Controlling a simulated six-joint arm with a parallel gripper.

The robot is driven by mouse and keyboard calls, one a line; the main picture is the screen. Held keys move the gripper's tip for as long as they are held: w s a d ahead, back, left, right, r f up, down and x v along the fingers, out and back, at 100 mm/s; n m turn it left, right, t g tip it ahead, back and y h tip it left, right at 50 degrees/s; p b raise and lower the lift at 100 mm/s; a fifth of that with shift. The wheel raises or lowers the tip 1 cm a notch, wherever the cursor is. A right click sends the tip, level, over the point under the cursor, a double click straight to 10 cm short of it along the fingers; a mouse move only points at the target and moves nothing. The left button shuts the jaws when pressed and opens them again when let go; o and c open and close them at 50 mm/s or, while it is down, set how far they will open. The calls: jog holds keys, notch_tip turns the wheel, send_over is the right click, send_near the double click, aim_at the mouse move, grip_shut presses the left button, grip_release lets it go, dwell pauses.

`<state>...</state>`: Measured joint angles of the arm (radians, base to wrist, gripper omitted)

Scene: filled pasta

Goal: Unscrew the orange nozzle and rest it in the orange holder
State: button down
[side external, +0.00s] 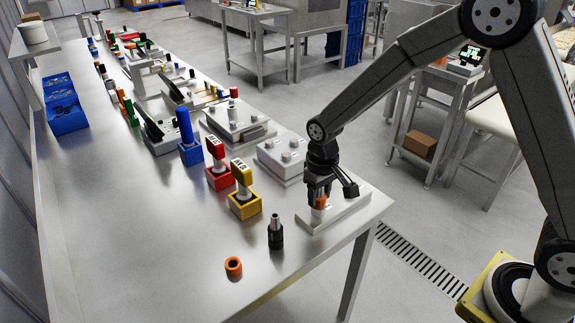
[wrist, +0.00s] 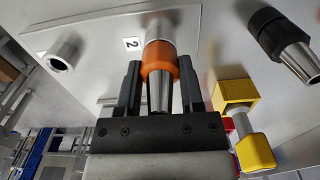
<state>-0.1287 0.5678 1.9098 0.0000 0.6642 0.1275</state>
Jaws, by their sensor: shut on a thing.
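The orange nozzle (side external: 320,202) stands upright on a metal fitting on the light grey plate (side external: 345,210) near the table's right end. My gripper (side external: 319,193) points down over it and is shut on it. In the wrist view the nozzle's orange band (wrist: 160,62) and metal tip lie between the two dark fingers (wrist: 158,88). The nozzle still meets the metal fitting (wrist: 159,26); how far it is threaded on cannot be seen. The orange holder (side external: 233,267), a short open ring, stands empty on the table at the front left of the plate.
A black nozzle (side external: 275,233) with a metal tip stands between the orange holder and the plate. Yellow (side external: 245,205), red (side external: 219,177) and blue (side external: 190,152) holders with upright items line up behind. An empty metal fitting (wrist: 62,56) is on the plate. The table's left front is clear.

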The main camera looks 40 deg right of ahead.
jog(key=shift+n, duration=0.3)
jog(key=n, duration=0.3)
jog(key=shift+n, duration=0.3)
jog(key=n, duration=0.4)
jog(key=shift+n, duration=1.6)
jog(key=shift+n, duration=0.3)
jog(key=shift+n, duration=0.3)
jog(key=n, duration=0.4)
jog(key=shift+r, duration=0.1)
jog(key=n, duration=0.4)
jog(key=shift+n, duration=1.2)
